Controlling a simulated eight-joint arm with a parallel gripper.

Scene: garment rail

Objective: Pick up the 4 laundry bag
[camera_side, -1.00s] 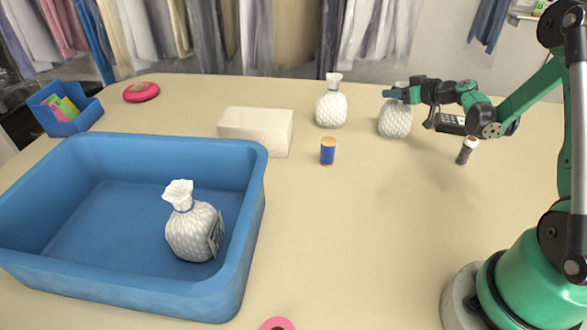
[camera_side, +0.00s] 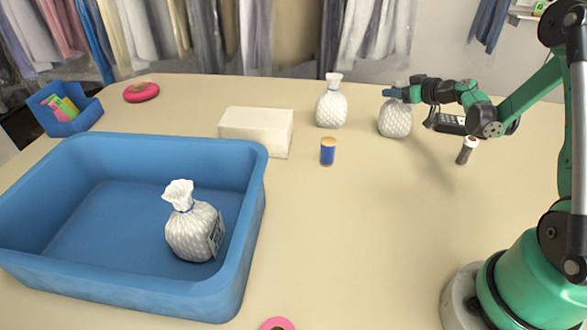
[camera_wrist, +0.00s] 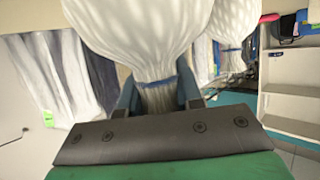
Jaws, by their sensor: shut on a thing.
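A white quilted laundry bag (camera_side: 395,121) stands at the back right of the table. My gripper (camera_side: 397,92) is shut on its tied neck, and the arm reaches in from the right. In the wrist view my gripper (camera_wrist: 158,98) has the neck between its blue fingers, with the bag's white body (camera_wrist: 140,30) filling the top. A second bag (camera_side: 331,106) stands upright to the left, apart from the gripper. A third bag (camera_side: 193,228) sits in the blue tub (camera_side: 258,185), leaning slightly. I make out 3 bags in the side view.
A white box (camera_side: 256,130) and a blue thread spool (camera_side: 328,151) stand mid-table. A dark bottle with a white cap (camera_side: 467,150) is near my arm. A red disc (camera_side: 141,92) and small blue bin (camera_side: 66,109) are at the back left.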

